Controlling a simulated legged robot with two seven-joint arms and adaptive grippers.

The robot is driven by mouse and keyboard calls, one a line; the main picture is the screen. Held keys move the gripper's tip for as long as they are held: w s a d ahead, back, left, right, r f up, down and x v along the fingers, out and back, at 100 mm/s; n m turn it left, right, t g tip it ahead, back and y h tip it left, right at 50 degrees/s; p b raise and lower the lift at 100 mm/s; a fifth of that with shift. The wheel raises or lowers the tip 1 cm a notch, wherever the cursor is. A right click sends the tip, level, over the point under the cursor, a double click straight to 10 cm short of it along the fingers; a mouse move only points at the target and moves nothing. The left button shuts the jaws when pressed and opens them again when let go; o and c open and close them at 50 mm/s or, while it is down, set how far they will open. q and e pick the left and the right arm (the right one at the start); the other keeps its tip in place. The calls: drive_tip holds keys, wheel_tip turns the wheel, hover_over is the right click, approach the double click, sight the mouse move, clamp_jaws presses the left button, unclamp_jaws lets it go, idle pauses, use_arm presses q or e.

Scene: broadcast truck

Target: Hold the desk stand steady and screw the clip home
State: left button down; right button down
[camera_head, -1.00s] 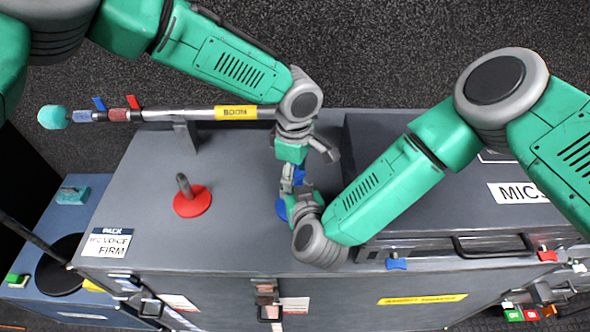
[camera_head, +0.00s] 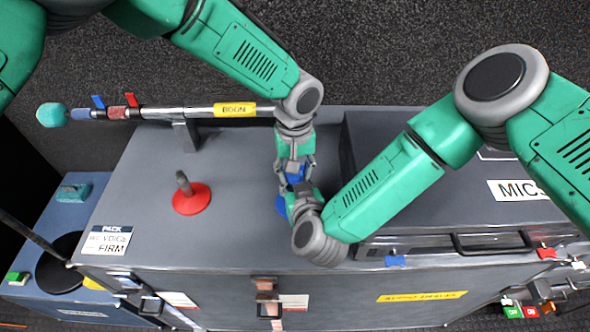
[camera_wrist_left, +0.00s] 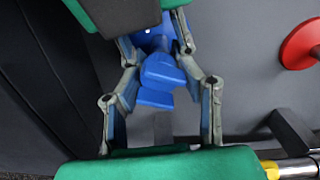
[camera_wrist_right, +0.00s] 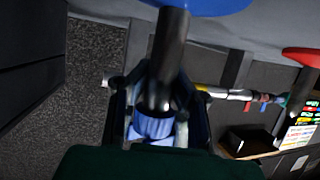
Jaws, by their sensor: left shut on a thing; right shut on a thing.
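The desk stand has a round blue base (camera_head: 282,207) on the grey case top. In the right wrist view its dark post (camera_wrist_right: 168,55) rises from the blue base, with a blue collar (camera_wrist_right: 152,125) at the end. My right gripper (camera_head: 300,193) is shut on the stand; its fingers flank the post in the right wrist view. The blue clip (camera_wrist_left: 160,75) shows in the left wrist view between the fingers of my left gripper (camera_head: 294,160), which is shut on it above the stand.
A red base with a short dark post (camera_head: 192,199) stands to the left. A boom pole with a yellow label (camera_head: 236,110) lies along the far edge on a bracket. A dark case labelled MICS (camera_head: 518,190) fills the right. The case top around the red base is clear.

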use_arm(q)
drive_tip(key=m, duration=0.7)
drive_tip(key=shift+w+r, duration=0.1)
drive_tip(key=shift+w, duration=0.05)
use_arm(e)
drive_tip(key=shift+s+a, duration=0.1)
drive_tip(key=shift+a, duration=0.1)
use_arm(q)
drive_tip(key=m, duration=1)
drive_tip(key=shift+w+m, duration=0.1)
drive_tip(key=shift+m, duration=0.3)
drive_tip(key=m, duration=0.4)
drive_tip(key=shift+m, duration=0.3)
use_arm(e)
drive_tip(key=shift+s, duration=0.1)
use_arm(q)
drive_tip(key=m, duration=0.4)
drive_tip(key=shift+m, duration=0.3)
drive_tip(key=m, duration=0.8)
drive_tip(key=shift+m, duration=0.4)
drive_tip(key=m, duration=0.6)
